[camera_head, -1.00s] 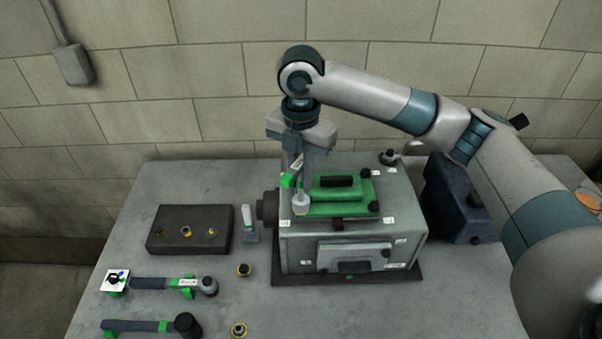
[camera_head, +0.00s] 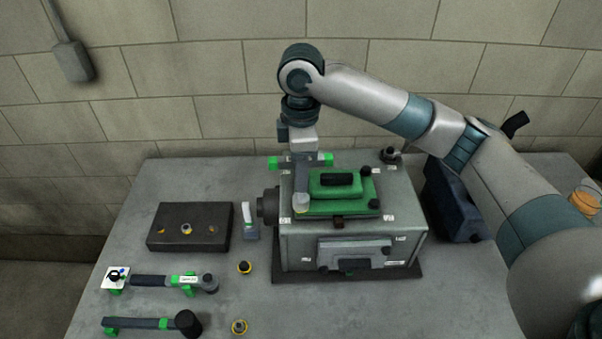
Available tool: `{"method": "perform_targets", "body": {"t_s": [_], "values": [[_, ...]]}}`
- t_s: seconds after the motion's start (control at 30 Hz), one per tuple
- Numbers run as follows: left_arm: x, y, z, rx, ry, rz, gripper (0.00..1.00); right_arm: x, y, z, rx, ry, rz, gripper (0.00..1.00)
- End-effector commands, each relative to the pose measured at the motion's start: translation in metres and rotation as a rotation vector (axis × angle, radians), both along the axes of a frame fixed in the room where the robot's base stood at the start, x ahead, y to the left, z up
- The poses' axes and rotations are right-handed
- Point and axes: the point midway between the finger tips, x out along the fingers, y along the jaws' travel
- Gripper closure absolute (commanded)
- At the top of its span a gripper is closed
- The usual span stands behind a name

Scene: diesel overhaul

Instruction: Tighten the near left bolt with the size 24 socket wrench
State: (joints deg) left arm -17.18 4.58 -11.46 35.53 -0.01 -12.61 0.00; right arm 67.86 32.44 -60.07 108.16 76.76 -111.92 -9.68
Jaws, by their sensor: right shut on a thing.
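The grey engine block (camera_head: 350,245) carries a green cover (camera_head: 345,206) with dark bolts at its corners. My right gripper (camera_head: 300,160) is above the cover's near left corner and shut on the socket wrench (camera_head: 302,200). The wrench's pale socket end points down at that corner, and green parts show on both sides of the gripper. The near left bolt is hidden under the socket, so I cannot tell how fully it is seated. The wrench's size marking is not readable. My left gripper is not in view.
A dark block (camera_head: 165,240) with small fittings lies at the left. A white-topped bottle (camera_head: 248,222) stands left of the engine. A dark blue case (camera_head: 455,205) is at the right.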

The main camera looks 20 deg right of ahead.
Motion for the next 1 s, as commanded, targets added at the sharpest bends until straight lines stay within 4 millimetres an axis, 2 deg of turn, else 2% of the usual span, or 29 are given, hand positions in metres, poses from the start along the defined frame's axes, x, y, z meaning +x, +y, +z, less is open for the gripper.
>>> {"method": "perform_targets", "body": {"t_s": [1.0], "values": [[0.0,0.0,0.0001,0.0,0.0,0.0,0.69,-0.0007,0.001,-0.0003,0.001,-0.002,-1.099,1.0]]}}
